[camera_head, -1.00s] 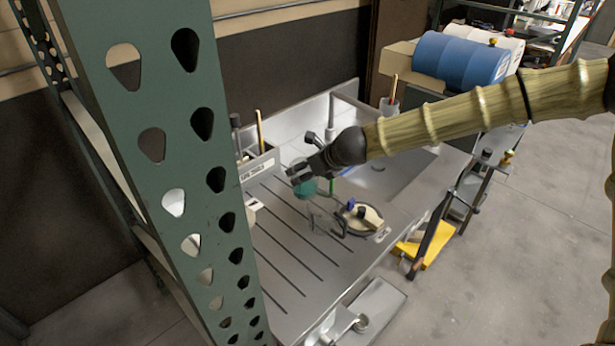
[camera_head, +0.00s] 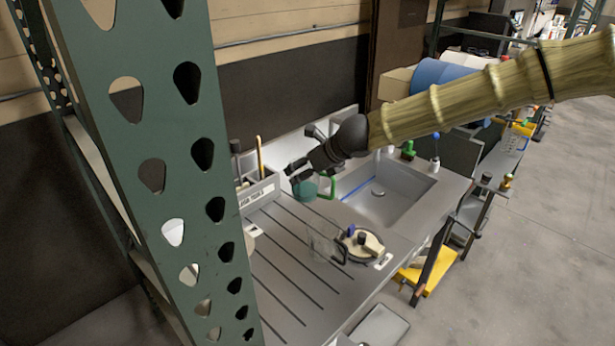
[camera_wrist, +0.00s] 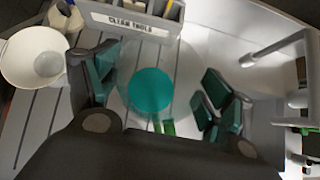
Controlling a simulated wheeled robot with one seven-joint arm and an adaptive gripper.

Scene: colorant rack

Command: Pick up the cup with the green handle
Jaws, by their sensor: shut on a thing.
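The cup with the green handle (camera_head: 305,191) is see-through with a teal part. In the head view it hangs at my gripper (camera_head: 295,176), over the ribbed drainboard. Its green handle (camera_head: 328,188) faces right. In the wrist view I look onto the cup's round teal part (camera_wrist: 151,91), with the green handle (camera_wrist: 165,127) at its lower edge. My gripper's teal-padded fingers (camera_wrist: 158,95) sit on either side of the cup and are shut on it. The exact contact of the pads and the gap below the cup are hard to see.
A clear cup with a dark handle (camera_head: 322,246) and a round dish with small items (camera_head: 372,243) stand on the drainboard (camera_head: 285,265). The sink (camera_head: 385,200) is right, a labelled tool bin (camera_head: 258,194) left. A green perforated post (camera_head: 165,170) blocks the left foreground. The wrist view shows a white bowl (camera_wrist: 35,57).

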